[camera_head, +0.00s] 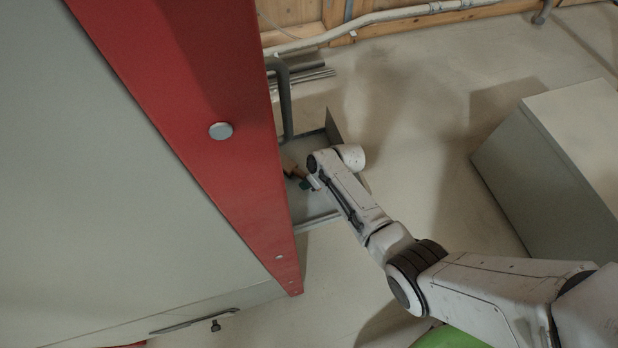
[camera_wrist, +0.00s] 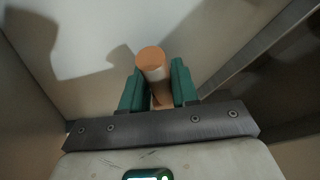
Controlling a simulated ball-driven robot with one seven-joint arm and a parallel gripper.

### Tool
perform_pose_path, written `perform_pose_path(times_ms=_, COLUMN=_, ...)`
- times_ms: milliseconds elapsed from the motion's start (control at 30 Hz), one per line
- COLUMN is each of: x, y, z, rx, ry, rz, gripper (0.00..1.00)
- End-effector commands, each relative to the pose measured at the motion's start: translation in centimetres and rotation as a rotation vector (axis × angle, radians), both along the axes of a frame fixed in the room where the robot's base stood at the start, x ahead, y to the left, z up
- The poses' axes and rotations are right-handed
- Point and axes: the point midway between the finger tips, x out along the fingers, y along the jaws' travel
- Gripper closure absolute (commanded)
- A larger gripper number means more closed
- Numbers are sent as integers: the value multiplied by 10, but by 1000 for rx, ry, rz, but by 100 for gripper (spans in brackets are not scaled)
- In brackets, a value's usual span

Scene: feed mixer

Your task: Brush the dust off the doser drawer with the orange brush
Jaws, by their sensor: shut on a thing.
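The orange brush (camera_wrist: 152,60) is held between the green fingers of my gripper (camera_wrist: 158,80) in the wrist view. Its round end faces the camera; its bristles cannot be made out. The doser drawer (camera_head: 300,207) is a grey metal tray standing out from the machine's red edge in the head view. My gripper (camera_head: 303,182) is over or inside the drawer, with a small orange-brown part of the brush beside it. Pale drawer surfaces (camera_wrist: 85,45) fill much of the wrist view. My wrist hides part of the drawer, and I cannot make out dust.
The large machine with a red edge (camera_head: 225,130) fills the left of the head view. A grey bent handle or pipe (camera_head: 284,100) is just behind the drawer. A grey box (camera_head: 550,165) stands at the right. Concrete floor (camera_head: 430,130) lies open between them.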

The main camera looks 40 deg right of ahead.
Motion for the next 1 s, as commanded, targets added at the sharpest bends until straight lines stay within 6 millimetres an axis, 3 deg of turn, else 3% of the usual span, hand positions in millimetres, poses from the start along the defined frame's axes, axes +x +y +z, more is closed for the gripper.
perform_pose_path(times_ms=800, x=0, y=0, z=69, rx=0, ry=1, rz=-1, gripper=100)
perform_pose_path(times_ms=1000, x=0, y=0, z=69, rx=0, ry=1, rz=-1, gripper=100)
